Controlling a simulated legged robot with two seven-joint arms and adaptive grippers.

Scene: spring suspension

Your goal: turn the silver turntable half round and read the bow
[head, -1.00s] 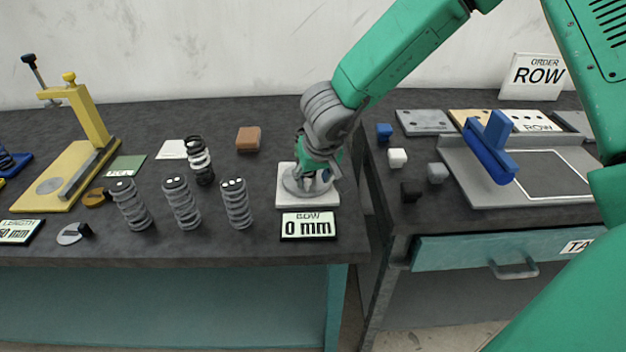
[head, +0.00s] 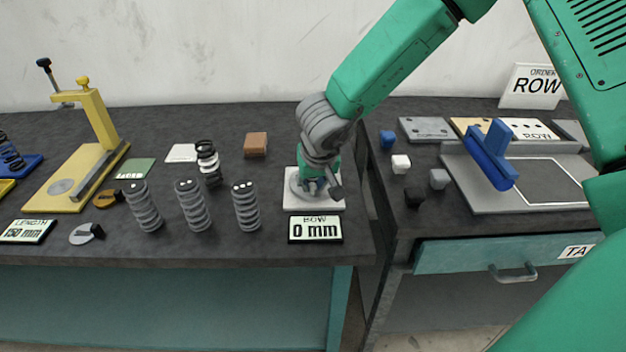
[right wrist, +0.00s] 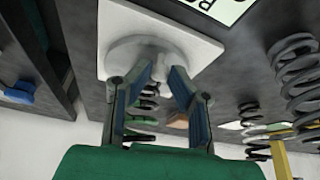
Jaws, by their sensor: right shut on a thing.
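The silver turntable (head: 296,185) sits on a white square base (head: 296,202) near the right end of the left bench. My right gripper (head: 318,188) points down over it, shut on its raised middle part. In the right wrist view, the two blue-padded fingers (right wrist: 163,76) flank that part of the grey disc (right wrist: 124,52), which they partly hide. The bow display (head: 316,229) in front of the base reads "0 mm". My left gripper is not in view.
Several grey springs (head: 193,207) stand left of the turntable, with a black-and-white spring (head: 208,163) behind them. A brown block (head: 255,145) lies at the back. A yellow gauge (head: 98,120) stands farther left. Small cubes (head: 401,164) and a blue-handled tool (head: 490,158) are on the right bench.

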